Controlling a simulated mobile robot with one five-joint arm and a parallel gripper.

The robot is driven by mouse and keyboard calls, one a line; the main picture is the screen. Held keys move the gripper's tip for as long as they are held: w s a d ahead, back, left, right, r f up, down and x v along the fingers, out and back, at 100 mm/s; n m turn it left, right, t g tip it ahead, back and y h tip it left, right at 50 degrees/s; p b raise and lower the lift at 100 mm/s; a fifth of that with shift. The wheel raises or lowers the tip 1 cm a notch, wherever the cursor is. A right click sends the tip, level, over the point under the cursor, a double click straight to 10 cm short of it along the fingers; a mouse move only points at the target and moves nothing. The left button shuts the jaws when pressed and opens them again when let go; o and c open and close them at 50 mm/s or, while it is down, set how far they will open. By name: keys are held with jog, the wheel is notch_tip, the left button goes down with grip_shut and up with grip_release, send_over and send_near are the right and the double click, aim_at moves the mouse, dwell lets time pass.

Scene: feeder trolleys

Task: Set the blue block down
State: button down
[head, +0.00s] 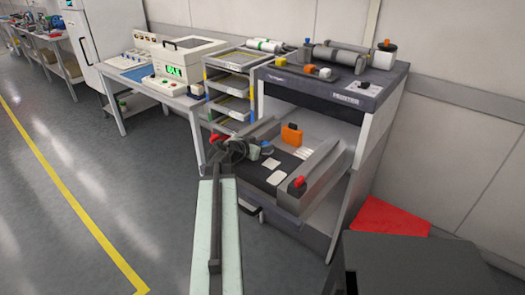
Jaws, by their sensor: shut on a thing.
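My gripper (252,149) is at the end of my dark arm, over the left side of the trolley's pulled-out dark tray (257,182). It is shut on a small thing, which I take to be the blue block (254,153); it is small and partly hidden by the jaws. A pale blue-grey piece (271,163) shows just right of the jaws, low over the tray. I cannot tell whether the held block touches the tray.
An orange block (291,134) stands at the tray's back, with white flat pieces (303,154) in front of it. A grey rail (308,171) with a red end runs along the right. A shelf rack (229,95) stands left; a red sheet (390,216) lies right.

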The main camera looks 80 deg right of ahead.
jog(key=shift+f, duration=0.2)
jog(key=c, duration=1.1)
grip_release()
jog(key=shift+c, duration=0.2)
jog(key=shift+r, duration=0.1)
